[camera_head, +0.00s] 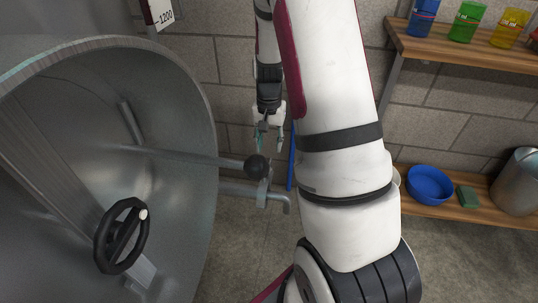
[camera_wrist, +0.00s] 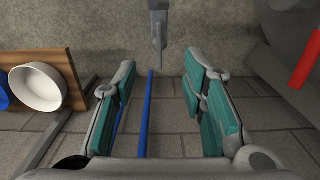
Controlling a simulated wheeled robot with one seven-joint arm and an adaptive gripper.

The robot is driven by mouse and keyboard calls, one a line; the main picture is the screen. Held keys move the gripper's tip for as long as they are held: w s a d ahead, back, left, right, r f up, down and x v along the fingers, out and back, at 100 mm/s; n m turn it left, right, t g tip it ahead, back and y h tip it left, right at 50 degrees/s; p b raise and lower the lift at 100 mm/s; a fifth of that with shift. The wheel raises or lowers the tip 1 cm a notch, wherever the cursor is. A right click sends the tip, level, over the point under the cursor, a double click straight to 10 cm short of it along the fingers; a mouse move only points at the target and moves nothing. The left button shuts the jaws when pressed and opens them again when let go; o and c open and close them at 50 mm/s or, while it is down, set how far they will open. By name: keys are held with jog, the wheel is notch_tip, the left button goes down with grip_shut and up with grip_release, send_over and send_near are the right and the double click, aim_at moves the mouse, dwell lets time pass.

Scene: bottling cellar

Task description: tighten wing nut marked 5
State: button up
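I cannot make out a wing nut or a mark 5 in either view. A large grey metal tank door (camera_head: 185,100) fills the left of the head view, with a black handwheel (camera_head: 122,236) on it. A bar across it ends in a black ball knob (camera_head: 257,166). My gripper (camera_head: 270,146) hangs behind and above the knob, near the wall. In the wrist view my gripper (camera_wrist: 160,72) is open, its teal-padded fingers wide apart with nothing between them touching. A grey metal pipe or fitting (camera_wrist: 158,28) shows beyond the fingertips.
A blue rod (camera_head: 291,158) stands near my gripper. An outlet pipe (camera_head: 272,194) juts from the tank. At right, the upper shelf (camera_head: 425,48) holds coloured containers; the lower shelf (camera_head: 420,207) holds a blue bowl (camera_head: 430,184), green sponge (camera_head: 468,196) and metal bucket (camera_head: 518,181). A red bar (camera_wrist: 305,60) shows right.

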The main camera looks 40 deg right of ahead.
jog(key=shift+r, duration=1.6)
